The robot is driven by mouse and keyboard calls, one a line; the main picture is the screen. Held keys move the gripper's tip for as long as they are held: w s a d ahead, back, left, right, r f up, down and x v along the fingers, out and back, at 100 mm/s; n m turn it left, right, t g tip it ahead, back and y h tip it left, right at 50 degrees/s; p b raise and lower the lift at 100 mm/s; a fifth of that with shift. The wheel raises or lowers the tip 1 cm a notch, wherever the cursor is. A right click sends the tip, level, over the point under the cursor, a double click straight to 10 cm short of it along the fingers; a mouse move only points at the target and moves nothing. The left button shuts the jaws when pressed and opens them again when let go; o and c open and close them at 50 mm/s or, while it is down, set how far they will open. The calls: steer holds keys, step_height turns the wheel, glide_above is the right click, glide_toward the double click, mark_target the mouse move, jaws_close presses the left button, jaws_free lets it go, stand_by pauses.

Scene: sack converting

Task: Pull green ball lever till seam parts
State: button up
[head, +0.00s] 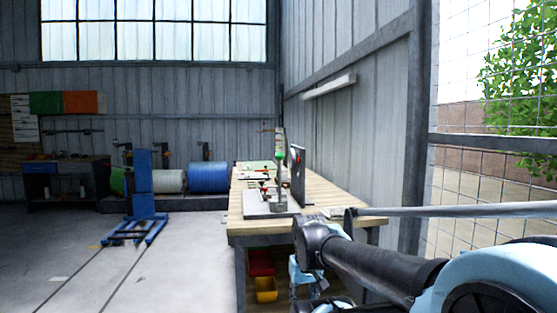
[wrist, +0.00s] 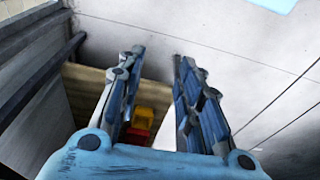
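On the workbench (head: 235,215) in the head view stands a tester-like fixture (head: 268,209) with a grey base, an upright post and a dark panel behind it. A small green part (head: 280,154) shows high on the post; it is too small to tell whether it is the green ball lever. Any seam is too small to make out. My gripper (head: 305,278) hangs below the bench top, in front of the bench's right side, well away from the fixture. In the wrist view my gripper (wrist: 157,55) has its fingers apart with nothing between them, pointing over the floor.
A red bin (head: 261,263) and a yellow bin (head: 266,290) sit under the bench; the yellow bin (wrist: 152,117) also shows in the wrist view. A blue lift truck (head: 143,195) and thread reels (head: 208,176) stand left. Open floor (head: 180,270) lies left of the bench.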

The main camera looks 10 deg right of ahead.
mark_target(280, 156)
steer(key=shift+o, duration=0.6)
steer(key=o, duration=0.3)
steer(key=shift+s+r, duration=0.25)
steer(key=w+a+r+n+t+y, duration=0.3)
steer(key=w+r+y, duration=0.6)
steer(key=w+r, duration=1.1)
steer(key=w+d+r+n+t+y, duration=0.55)
steer(key=w+d+r, duration=0.85)
steer(key=d+r, duration=0.35)
steer(key=shift+g+y, duration=0.25)
steer(key=shift+g, duration=0.1)
steer(key=x, duration=1.1)
steer(key=f+x, duration=0.1)
steer(key=x, duration=0.5)
steer(key=shift+w+a, duration=0.1)
steer(key=shift+w, duration=0.1)
